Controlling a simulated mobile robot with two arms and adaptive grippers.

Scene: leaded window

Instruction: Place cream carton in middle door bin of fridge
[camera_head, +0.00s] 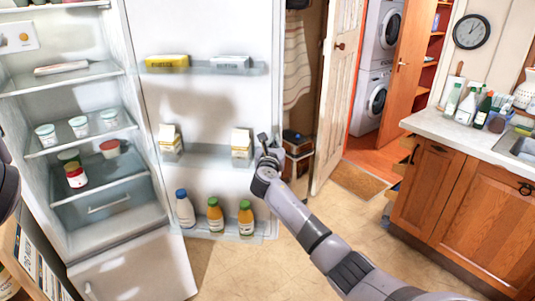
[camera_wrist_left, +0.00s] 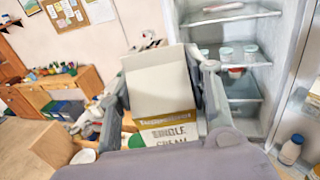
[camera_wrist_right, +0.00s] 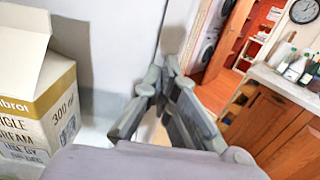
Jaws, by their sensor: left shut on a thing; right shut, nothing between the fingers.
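In the left wrist view my left gripper (camera_wrist_left: 165,115) is shut on a white and gold single cream carton (camera_wrist_left: 160,95), with a finger on each side. The carton is upright in that view. In the head view only a piece of my left arm shows at the left edge. My right gripper (camera_head: 266,143) is shut and empty by the outer edge of the open fridge door (camera_head: 215,105). The middle door bin (camera_head: 205,157) holds a carton at its left (camera_head: 170,140) and another cream carton at its right (camera_head: 241,143). That one stands left of my right gripper (camera_wrist_right: 168,85).
The upper door bin (camera_head: 210,68) holds a yellow pack and a white pack. The lower door bin (camera_head: 230,236) holds several bottles. Fridge shelves (camera_head: 85,135) with pots stand left. The middle bin shows free room between its cartons. A counter (camera_head: 460,135) stands right.

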